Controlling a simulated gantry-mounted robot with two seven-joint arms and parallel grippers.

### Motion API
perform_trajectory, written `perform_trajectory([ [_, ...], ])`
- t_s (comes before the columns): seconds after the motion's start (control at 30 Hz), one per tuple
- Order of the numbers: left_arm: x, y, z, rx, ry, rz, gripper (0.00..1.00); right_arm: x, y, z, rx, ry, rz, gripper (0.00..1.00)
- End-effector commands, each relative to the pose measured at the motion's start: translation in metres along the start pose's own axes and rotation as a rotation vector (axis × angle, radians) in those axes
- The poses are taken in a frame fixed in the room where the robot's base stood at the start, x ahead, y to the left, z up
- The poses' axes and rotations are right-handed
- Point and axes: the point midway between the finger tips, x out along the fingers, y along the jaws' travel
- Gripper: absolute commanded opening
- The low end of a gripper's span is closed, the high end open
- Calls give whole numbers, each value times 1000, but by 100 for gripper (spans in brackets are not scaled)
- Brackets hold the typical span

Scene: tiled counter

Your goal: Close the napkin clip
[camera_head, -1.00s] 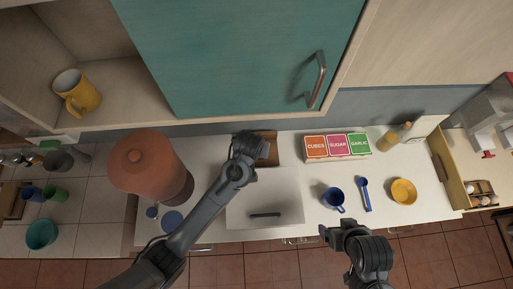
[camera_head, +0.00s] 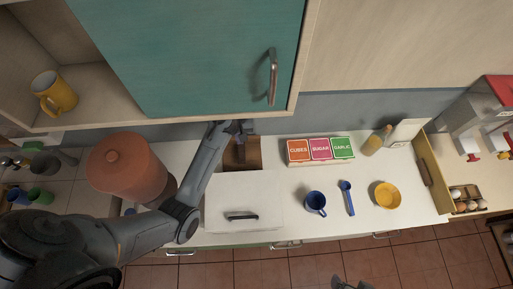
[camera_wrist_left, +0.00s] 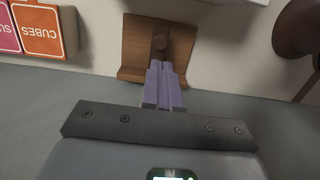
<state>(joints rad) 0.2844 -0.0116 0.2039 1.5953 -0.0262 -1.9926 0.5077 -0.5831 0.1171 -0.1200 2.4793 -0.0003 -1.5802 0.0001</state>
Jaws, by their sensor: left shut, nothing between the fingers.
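A brown wooden holder (camera_head: 242,160), which I take to be the napkin clip, stands at the back of the white counter behind a white box. In the left wrist view the holder (camera_wrist_left: 135,60) has an upright panel with a round knob. My left gripper (camera_head: 241,127) is at the back edge of the holder in the head view. In the left wrist view its fingers (camera_wrist_left: 163,75) are together and empty, with their tips in front of the panel below the knob; touching or apart is unclear. Only a dark piece of my right gripper (camera_head: 342,282) shows at the bottom edge.
The white box with a dark handle (camera_head: 242,216) sits in front of the holder. A red-brown canister (camera_head: 125,168) stands left, and labelled boxes (camera_head: 320,150) stand right. The teal cabinet door (camera_head: 190,55) overhangs the back. A blue mug (camera_head: 315,203) and yellow bowl (camera_head: 386,195) are farther right.

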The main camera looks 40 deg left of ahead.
Motion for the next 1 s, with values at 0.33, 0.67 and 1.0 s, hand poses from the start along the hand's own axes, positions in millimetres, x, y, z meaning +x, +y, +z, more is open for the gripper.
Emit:
perform_trajectory([
  [0.33, 41, 0, -1, -4, 0, 4, 0, -12, 0, -6, 2, 7, -2, 86],
  [0.67, 84, 1, -2, -4, 2, 5, 0, -19, 1, -8, -3, 6, 2, 86],
  [1.0, 95, 1, -2, -3, 5, 6, 0, -20, 3, -7, -8, 3, 6, 86],
])
